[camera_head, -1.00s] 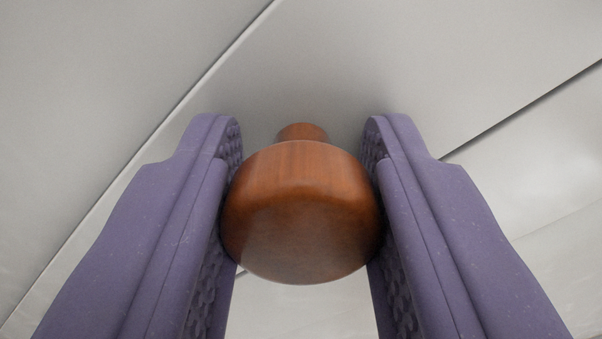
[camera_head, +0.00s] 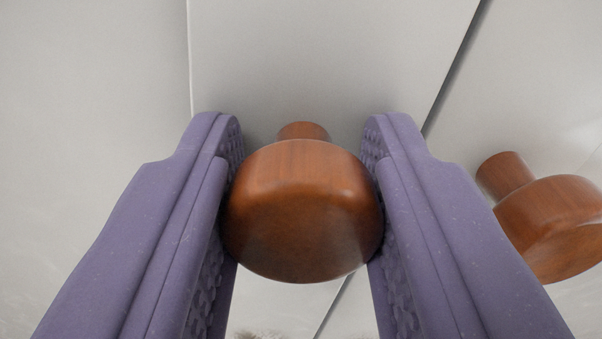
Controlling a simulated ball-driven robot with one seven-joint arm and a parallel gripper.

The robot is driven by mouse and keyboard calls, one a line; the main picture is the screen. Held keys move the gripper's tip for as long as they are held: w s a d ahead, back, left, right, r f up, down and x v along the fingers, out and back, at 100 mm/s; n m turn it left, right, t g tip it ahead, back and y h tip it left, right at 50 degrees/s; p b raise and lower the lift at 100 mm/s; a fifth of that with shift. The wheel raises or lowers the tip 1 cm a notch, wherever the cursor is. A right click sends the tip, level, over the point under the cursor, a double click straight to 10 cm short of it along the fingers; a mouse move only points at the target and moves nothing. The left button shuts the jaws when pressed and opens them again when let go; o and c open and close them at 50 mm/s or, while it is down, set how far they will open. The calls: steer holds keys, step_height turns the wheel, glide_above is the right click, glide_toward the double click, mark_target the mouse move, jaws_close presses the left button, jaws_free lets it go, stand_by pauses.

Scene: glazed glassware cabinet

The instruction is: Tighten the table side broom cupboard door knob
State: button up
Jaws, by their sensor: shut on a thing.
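A round, reddish-brown wooden knob (camera_head: 302,215) sits between the two purple fingers of my gripper (camera_head: 303,205). The textured inner pads touch it on the left and right, so my gripper is shut on it. The knob's narrower neck (camera_head: 303,131) runs back to a pale grey door panel (camera_head: 320,60). The sides of the knob are partly hidden by the fingers.
A second wooden knob (camera_head: 548,222) of the same kind stands on the pale panel at the right, close beside my right finger, which hides part of it. A dark gap (camera_head: 455,75) runs between the two panels. A thin edge line shows at the left.

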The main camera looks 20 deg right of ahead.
steer(key=shift+f, duration=0.15)
steer(key=o, duration=1)
steer(key=shift+d, duration=0.1)
steer(key=p+v, duration=0.1)
steer(key=v, duration=0.6)
steer(key=shift+s, duration=0.4)
